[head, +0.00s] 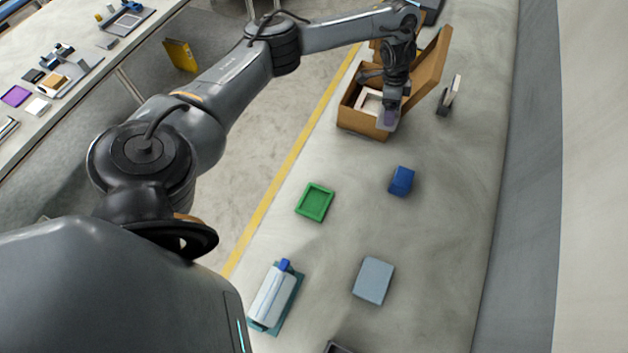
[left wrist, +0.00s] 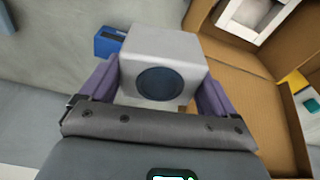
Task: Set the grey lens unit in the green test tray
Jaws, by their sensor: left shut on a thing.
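The grey lens unit (left wrist: 165,60) is a light grey block with a dark round lens on one face. In the left wrist view it sits between the purple fingers of my left gripper (left wrist: 157,95), which is shut on it. In the head view my left gripper (head: 388,119) is at the near right corner of the open cardboard box, and the unit is mostly hidden there. The green test tray (head: 314,203) lies on the table, nearer than the box and to its left. It looks empty. My right gripper is not in view.
The cardboard box (head: 357,123) has raised flaps and a white frame-like insert. A blue block (head: 402,181) stands right of the tray. A grey-blue box (head: 374,280) and a white-and-blue device (head: 272,296) lie nearer. An upright pale item (head: 452,94) stands right of the cardboard box.

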